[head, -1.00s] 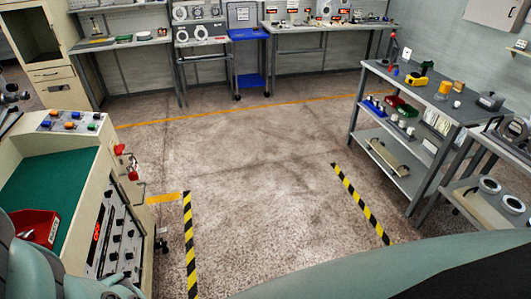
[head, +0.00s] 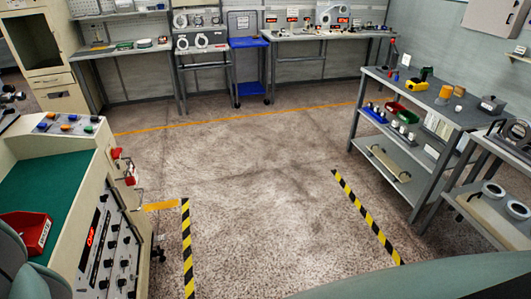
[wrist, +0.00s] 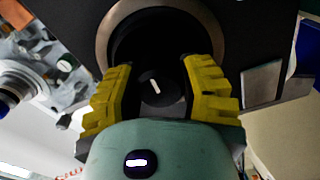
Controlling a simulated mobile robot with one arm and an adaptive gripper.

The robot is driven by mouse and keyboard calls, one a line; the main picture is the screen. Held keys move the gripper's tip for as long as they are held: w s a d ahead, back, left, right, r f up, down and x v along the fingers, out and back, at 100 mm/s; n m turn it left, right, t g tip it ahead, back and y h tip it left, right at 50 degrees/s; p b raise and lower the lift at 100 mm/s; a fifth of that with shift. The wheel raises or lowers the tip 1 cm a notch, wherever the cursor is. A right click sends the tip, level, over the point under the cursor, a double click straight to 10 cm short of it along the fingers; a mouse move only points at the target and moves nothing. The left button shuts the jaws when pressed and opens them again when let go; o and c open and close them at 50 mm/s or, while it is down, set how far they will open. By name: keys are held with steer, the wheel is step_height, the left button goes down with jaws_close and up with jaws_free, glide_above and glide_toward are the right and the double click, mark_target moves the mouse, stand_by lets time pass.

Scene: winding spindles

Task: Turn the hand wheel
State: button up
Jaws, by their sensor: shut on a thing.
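In the wrist view the hand wheel (wrist: 158,88) is a dark round part with a white mark near its middle. A brownish metal ring (wrist: 108,32) curves around and behind it. My gripper (wrist: 161,72) has its yellow fingers on either side of the dark part and is shut on it. The exact contact is lost in shadow. In the head view my gripper is out of sight, and I cannot pick out this wheel there.
A cream console (head: 112,178) with a green top, knobs and red handles stands at the left. A red bin (head: 28,232) sits on it. A grey shelf table (head: 400,95) stands at the right. The floor between the striped lines is open.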

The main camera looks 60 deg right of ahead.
steer(key=shift+m, duration=1)
steer(key=o, duration=1.2)
steer(key=shift+o, duration=0.2)
steer(key=v, duration=1.2)
